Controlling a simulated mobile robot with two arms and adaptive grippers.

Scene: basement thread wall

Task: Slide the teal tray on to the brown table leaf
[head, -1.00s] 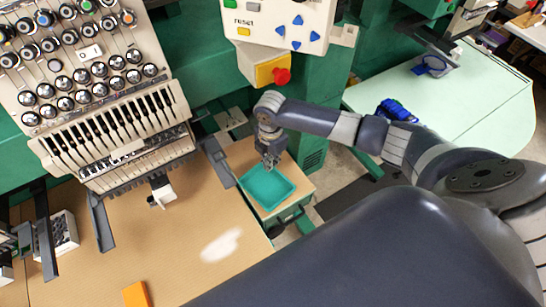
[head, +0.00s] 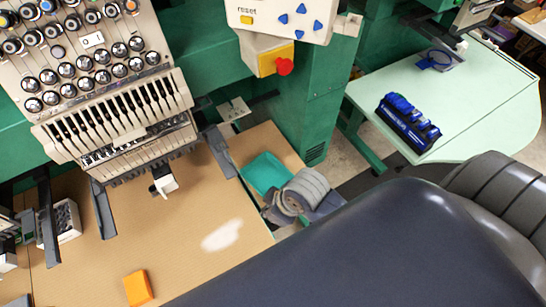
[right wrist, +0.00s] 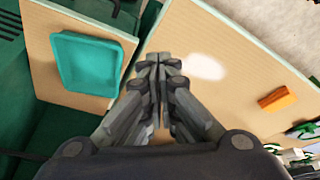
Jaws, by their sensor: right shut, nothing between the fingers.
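The teal tray (head: 264,172) lies flat on a small brown board (head: 278,143); my right arm partly covers it in the head view. A large brown table surface (head: 150,245) lies to its left. In the right wrist view the whole tray (right wrist: 70,62) shows empty on the small board (right wrist: 42,15), with a narrow gap between that board and the large brown surface (right wrist: 200,35). My right gripper (right wrist: 158,60) is shut and empty, to the right of the tray and apart from it in that view. My left gripper is not in view.
An orange block (head: 138,288) lies on the large brown surface. The embroidery machine (head: 115,115) stands at the back left, with dark brackets (head: 220,150) reaching over the surface. A pale green table (head: 470,90) at the right carries a blue item (head: 407,122).

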